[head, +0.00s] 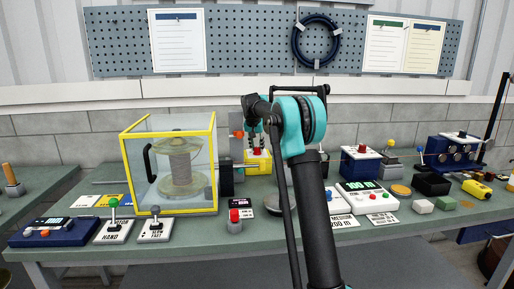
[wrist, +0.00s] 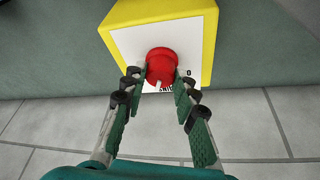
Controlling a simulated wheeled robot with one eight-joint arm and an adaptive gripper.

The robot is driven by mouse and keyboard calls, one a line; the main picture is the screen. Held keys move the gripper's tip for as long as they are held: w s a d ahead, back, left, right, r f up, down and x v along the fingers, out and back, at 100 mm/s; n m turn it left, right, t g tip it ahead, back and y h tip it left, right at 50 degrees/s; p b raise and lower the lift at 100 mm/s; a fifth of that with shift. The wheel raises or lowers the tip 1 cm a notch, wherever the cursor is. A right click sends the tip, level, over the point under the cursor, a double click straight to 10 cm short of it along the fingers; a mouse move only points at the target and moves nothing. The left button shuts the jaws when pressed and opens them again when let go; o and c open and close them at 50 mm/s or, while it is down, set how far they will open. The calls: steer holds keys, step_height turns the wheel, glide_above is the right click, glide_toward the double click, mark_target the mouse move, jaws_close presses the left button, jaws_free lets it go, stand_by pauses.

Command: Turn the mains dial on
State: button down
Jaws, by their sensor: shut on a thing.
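The mains dial is a red round knob (wrist: 161,64) on the white face of a yellow box (wrist: 205,30). The face has a "0" mark at its right and partly hidden lettering below. A small pale pointer shows at the knob's lower edge, near the lettering. My gripper (wrist: 160,76) has one finger on each side of the knob and is shut on it. In the head view the yellow box (head: 251,168) stands at the back of the bench, with my gripper (head: 257,146) coming down on it from above.
A yellow-framed clear case (head: 215,150) with a spool (head: 181,175) stands left of the box. A dark block (head: 226,178) stands close beside the box. A red-topped button (head: 234,216) sits in front. Several control units fill the bench at right.

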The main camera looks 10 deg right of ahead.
mark_target(257, 148)
steer(key=c, duration=1.2)
jaws_free()
steer(key=shift+r, duration=0.1)
step_height(257, 148, up, 10)
steer(key=shift+f, duration=0.1)
